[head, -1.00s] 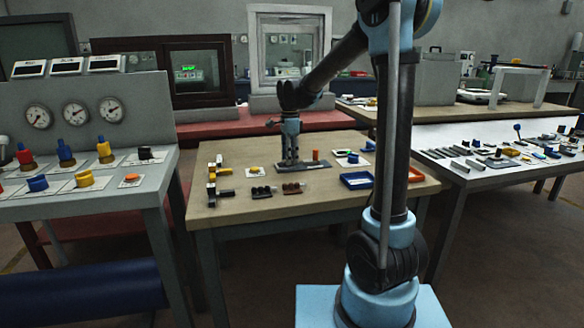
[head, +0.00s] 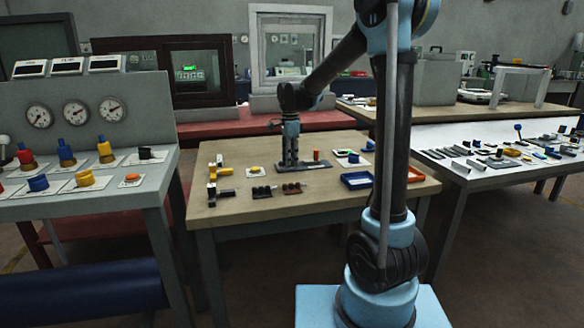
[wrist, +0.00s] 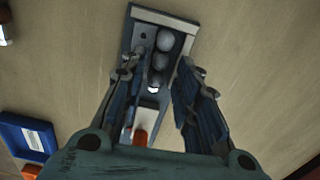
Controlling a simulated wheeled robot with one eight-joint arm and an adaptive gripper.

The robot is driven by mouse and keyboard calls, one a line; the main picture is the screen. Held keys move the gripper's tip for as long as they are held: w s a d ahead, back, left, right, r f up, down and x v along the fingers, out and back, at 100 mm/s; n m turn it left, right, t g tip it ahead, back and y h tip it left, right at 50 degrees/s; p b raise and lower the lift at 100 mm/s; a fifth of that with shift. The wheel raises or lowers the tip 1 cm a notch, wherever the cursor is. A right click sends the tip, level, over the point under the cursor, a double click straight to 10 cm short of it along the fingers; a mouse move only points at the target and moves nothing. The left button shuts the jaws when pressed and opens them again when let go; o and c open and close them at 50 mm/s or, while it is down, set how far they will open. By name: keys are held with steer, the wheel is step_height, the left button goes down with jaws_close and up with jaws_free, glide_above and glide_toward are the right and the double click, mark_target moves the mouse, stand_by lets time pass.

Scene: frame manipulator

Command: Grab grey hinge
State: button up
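A grey rectangular plate with round grey knobs on it (wrist: 143,34) lies under my gripper in the wrist view; I cannot tell for sure whether it is the grey hinge. My gripper (wrist: 160,76) is open, with one finger on each side of this part's near end. In the head view my gripper (head: 290,160) points down over the middle of the wooden table (head: 235,212). There its fingers hide most of the part, and contact cannot be made out. No other piece clearly reads as a grey hinge.
A blue tray (head: 357,181) and an orange piece (head: 415,174) lie on the table's right. An upright orange cylinder (head: 316,155) stands close right of my gripper. Yellow-and-black pieces (head: 219,172) lie at left, small dark pieces (head: 262,191) in front. The table's front strip is clear.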

steer(key=shift+o, duration=0.8)
steer(key=shift+s+d, duration=0.15)
steer(key=shift+s, duration=0.1)
steer(key=shift+w, duration=0.1)
